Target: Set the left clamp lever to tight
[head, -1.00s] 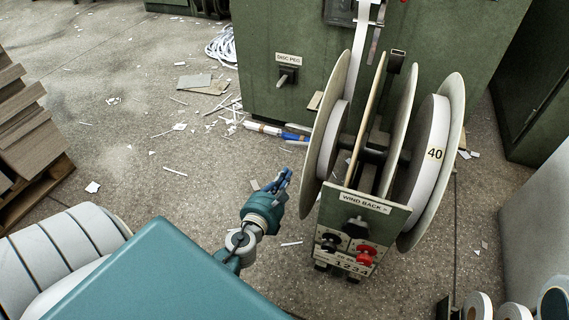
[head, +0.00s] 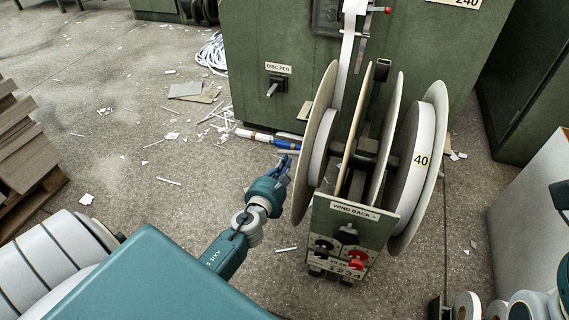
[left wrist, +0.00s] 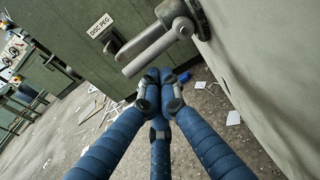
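The left clamp lever (left wrist: 158,46) is a grey metal bar on a round hub, on the outer face of the pale left disc (left wrist: 270,75) in the left wrist view. I see nothing between the fingers, and contact with the lever cannot be told. In the head view the left gripper (head: 283,168) is beside the left disc.
The reel stand has a WIND BACK panel (head: 345,212) with black and red knobs. A green cabinet with a DISC PEG handle (head: 278,85) stands behind. Paper scraps and a blue-and-white roll (head: 268,137) lie on the floor. Brown boards (head: 25,145) are stacked at left.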

